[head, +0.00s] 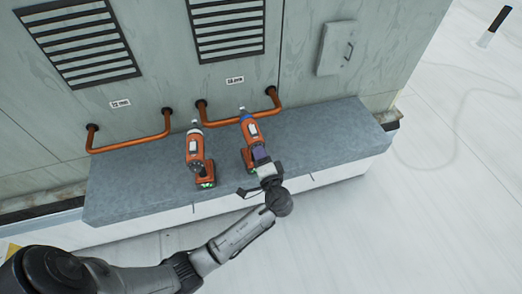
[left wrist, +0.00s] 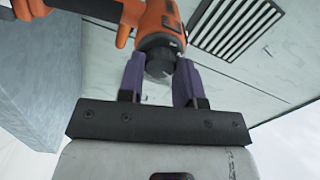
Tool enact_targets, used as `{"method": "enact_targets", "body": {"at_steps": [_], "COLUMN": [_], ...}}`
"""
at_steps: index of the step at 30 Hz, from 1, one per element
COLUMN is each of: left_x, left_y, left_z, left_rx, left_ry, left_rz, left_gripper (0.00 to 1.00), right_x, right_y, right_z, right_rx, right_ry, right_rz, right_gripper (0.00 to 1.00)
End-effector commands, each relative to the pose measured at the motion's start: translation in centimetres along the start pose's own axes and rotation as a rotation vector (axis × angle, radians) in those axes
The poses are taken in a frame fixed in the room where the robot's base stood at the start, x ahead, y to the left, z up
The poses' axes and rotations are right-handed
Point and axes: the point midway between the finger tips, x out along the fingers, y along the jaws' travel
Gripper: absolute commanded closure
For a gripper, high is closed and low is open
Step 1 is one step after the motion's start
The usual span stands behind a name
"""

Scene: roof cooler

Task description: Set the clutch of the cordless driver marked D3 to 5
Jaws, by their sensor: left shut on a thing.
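Two orange cordless drivers lie on the grey ledge: a left one (head: 195,149) and a right one (head: 251,131) with a blue band near its front. Any D3 mark or clutch number is too small to read. My left gripper (head: 262,155) is at the near end of the right driver. In the left wrist view, its purple fingers (left wrist: 159,80) are shut on a dark round part (left wrist: 159,63) at the end of an orange driver body (left wrist: 160,20). The fingers hide part of the driver. My right gripper is not in view.
The ledge (head: 130,190) runs along a grey cabinet wall with vents (head: 80,42) and orange pipe rails (head: 130,143) behind the drivers. A small wall box (head: 337,47) is at the upper right. The ledge is clear left and right of the drivers.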

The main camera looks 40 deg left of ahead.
Motion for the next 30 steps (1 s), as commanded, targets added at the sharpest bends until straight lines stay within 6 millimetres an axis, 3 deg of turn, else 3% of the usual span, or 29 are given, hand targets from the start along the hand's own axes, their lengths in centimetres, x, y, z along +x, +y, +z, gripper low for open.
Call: {"method": "enact_targets", "body": {"at_steps": [15,30], "left_x": [0.0,0.0], "left_y": [-0.4,-0.2], "left_z": [-0.1,-0.1], "left_rx": [0.492,0.874], "left_ry": [0.001,0.001], "left_rz": [0.001,0.001], "left_gripper": [0.92,0.92], "right_x": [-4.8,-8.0], "right_y": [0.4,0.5], "right_z": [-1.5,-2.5], "right_rx": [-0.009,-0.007], "right_ry": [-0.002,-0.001], "right_rz": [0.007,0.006], "right_gripper": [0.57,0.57]}}
